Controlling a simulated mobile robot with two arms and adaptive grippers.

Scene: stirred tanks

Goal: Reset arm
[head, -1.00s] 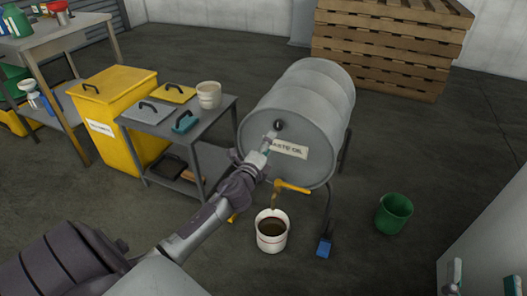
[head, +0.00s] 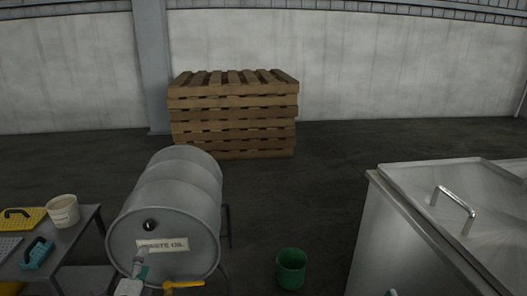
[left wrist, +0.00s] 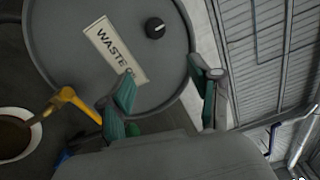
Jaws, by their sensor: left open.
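My left gripper (head: 138,272) is in front of the lower face of a grey drum (head: 180,185) labelled waste oil. In the left wrist view the two teal-padded fingers of the left gripper (left wrist: 165,95) stand apart with nothing between them, and the drum face (left wrist: 75,25) is beyond them. The drum's yellow tap handle (head: 183,285) is just right of the gripper and also shows in the left wrist view (left wrist: 75,100). Of my right gripper only a small pale tip (head: 392,292) seems to show at the bottom edge.
A white bucket (left wrist: 38,119) with dark liquid stands below the tap. A grey cart (head: 75,235) with a pale tub (head: 63,211) is at left. A green bucket (head: 291,268) stands on the floor. A metal tank (head: 365,250) is at right, pallets (head: 235,115) behind.

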